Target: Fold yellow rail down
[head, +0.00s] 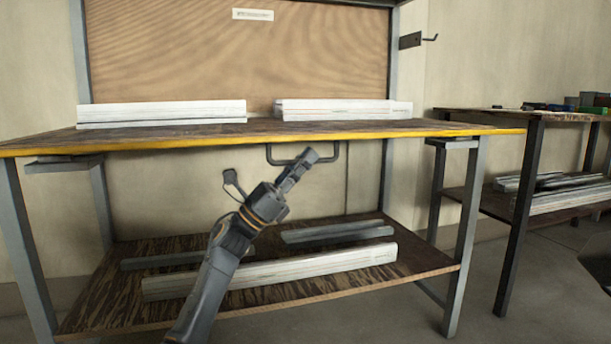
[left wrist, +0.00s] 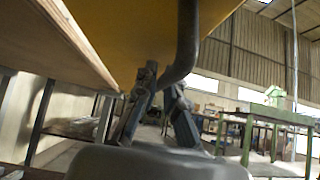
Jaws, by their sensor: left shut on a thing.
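The yellow rail (head: 400,133) shows as a thin strip along the bench's front edge in the head view. In the left wrist view its broad yellow face (left wrist: 120,30) fills the upper middle. A dark bent handle (head: 335,153) hangs below the rail's middle; it also shows in the left wrist view (left wrist: 187,40). My left gripper (head: 306,157) reaches up from below and is shut on the handle. In the left wrist view the handle bar runs down between the fingers (left wrist: 160,100). The exact contact is partly hidden.
White profiles (head: 160,113) lie on the bench top, and more lie on the lower shelf (head: 420,262) behind my left arm. A second bench (head: 530,180) stands at the right. The floor in front of it looks clear.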

